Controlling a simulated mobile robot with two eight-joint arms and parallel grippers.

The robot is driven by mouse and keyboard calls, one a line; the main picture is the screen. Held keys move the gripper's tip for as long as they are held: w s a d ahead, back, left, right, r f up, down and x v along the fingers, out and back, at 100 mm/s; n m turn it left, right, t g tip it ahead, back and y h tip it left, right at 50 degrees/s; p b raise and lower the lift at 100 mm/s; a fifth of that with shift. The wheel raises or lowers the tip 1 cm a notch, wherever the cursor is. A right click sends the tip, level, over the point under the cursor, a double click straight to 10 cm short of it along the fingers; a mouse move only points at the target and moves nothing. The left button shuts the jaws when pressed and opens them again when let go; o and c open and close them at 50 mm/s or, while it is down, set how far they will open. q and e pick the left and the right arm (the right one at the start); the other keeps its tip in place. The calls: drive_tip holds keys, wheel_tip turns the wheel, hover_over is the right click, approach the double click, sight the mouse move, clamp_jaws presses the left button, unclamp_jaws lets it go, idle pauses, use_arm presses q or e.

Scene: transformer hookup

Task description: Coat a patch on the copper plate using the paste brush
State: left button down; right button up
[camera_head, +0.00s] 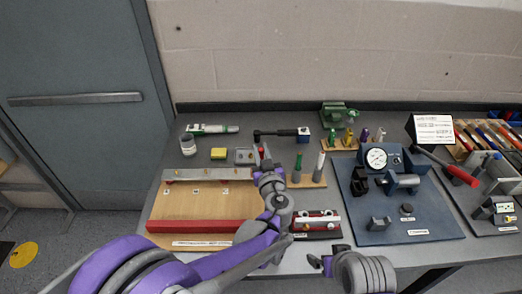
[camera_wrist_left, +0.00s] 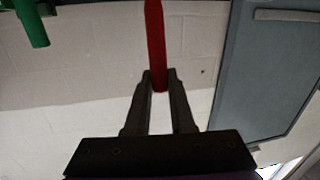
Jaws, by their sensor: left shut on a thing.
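My left gripper (camera_head: 266,168) is shut on a slim red handle (camera_head: 262,152), which also stands between its fingers in the left wrist view (camera_wrist_left: 155,45). It may be the paste brush; its bristle end cannot be made out. The gripper is just left of a wooden rack (camera_head: 309,183) with a green and a pale upright handle. A flat tan panel (camera_head: 200,206) with a red front edge lies to the left; I cannot tell whether it is the copper plate. My right gripper (camera_head: 318,262) is at the bottom, its jaws unclear.
A grey bar (camera_head: 208,175) runs along the panel's back. A jar (camera_head: 187,145), a yellow block (camera_head: 218,154) and a small grey tray (camera_head: 244,157) stand behind. A blue board (camera_head: 435,222) with a gauge (camera_head: 377,158) is at the right.

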use_arm(q)
drive_tip(key=shift+f, duration=0.3)
drive_tip(key=shift+d, duration=0.1)
drive_tip(key=shift+d, duration=0.35)
drive_tip(key=shift+a, duration=0.15)
drive_tip(key=shift+a, duration=0.75)
drive_tip(key=shift+d, duration=0.1)
